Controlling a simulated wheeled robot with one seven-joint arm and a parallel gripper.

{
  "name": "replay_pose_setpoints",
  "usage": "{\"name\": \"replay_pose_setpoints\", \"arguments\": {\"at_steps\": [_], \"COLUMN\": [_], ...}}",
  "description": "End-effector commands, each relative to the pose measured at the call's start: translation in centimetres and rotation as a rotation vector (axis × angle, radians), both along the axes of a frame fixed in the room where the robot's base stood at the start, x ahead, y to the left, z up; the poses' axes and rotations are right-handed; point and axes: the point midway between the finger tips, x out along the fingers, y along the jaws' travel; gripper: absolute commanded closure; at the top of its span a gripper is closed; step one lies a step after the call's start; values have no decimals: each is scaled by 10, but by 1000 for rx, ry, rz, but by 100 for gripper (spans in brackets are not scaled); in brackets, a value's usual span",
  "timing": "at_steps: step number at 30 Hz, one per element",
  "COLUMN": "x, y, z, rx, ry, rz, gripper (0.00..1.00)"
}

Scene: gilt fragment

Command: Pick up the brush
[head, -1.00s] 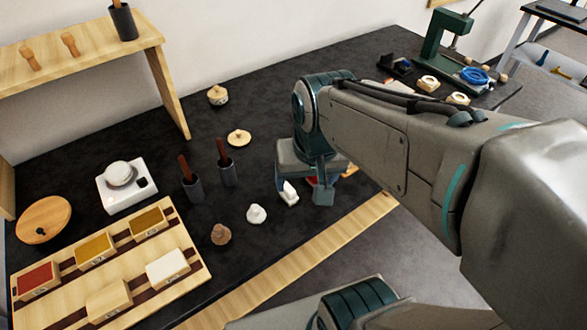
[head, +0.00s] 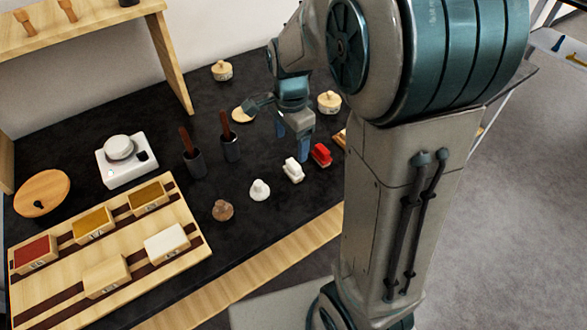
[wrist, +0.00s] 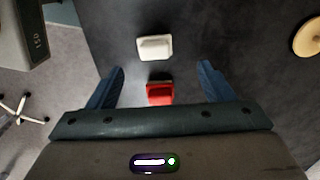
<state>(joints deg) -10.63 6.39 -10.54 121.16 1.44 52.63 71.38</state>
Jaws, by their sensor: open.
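No item is clearly marked as the brush. A small red block-like item (head: 320,155) and a white one (head: 293,171) of similar shape stand side by side on the dark table; either could be a brush, but I cannot tell. My gripper (head: 292,146) is open and empty, pointing down just behind these two. Neither is held.
Two dark cups (head: 195,163) with brown handles stand left of my gripper. A white knobbed piece (head: 259,190), a brown one (head: 222,210) and lidded pots (head: 329,102) stand nearby. A wooden tray of blocks (head: 190,215) and a white scale (head: 130,170) are at left.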

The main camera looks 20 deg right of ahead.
Motion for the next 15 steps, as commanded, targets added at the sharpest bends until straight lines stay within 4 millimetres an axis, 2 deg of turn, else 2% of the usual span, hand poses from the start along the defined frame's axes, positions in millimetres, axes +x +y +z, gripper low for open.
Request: {"name": "replay_pose_setpoints", "arguments": {"at_steps": [3,11,15], "x": [-1,-2,-8], "y": [0,-1,-4], "z": [-21,-40,-61], "rx": [-1,1,0], "ry": [3,1,4], "rz": [0,0,1], "gripper": [25,25,25]}}
